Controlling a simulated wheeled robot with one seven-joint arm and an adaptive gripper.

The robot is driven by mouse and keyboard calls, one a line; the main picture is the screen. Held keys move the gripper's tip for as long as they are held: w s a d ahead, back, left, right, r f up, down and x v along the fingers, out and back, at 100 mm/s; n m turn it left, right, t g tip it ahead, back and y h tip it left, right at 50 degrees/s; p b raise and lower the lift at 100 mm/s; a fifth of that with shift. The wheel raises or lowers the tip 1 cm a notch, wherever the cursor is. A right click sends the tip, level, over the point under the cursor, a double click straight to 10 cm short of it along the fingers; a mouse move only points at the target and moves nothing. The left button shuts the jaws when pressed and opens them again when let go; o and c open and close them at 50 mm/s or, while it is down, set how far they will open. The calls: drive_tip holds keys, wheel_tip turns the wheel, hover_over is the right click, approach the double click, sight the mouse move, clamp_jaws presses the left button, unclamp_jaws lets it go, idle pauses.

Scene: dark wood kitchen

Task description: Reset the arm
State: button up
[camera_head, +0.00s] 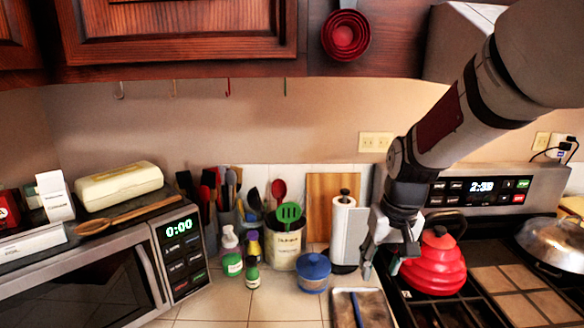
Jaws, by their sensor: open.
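My gripper (379,268) hangs at the end of my arm, which comes in from the upper right. Its fingers point down and are apart, with nothing seen between them. It is in front of the paper towel roll (343,230) and to the left of the red kettle (436,264). The fingertips show above the area between the counter tray and the stove's left edge; their exact height is hard to tell.
A microwave (90,285) stands at left. Bottles (232,262), a blue pot (313,272) and a utensil crock (285,248) are on the counter. A tray (342,297) lies below my gripper. Red measuring cups (346,36) hang from the upper cabinet (180,30).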

drive_tip(key=s+r+t, duration=0.2)
drive_tip(key=s+r, duration=0.4)
drive_tip(key=s, duration=0.4)
drive_tip(key=s+r+t, duration=0.1)
drive_tip(key=s+r, duration=0.5)
drive_tip(key=s, duration=0.5)
drive_tip(key=shift+d+r+t, duration=0.15)
drive_tip(key=shift+t, duration=0.25)
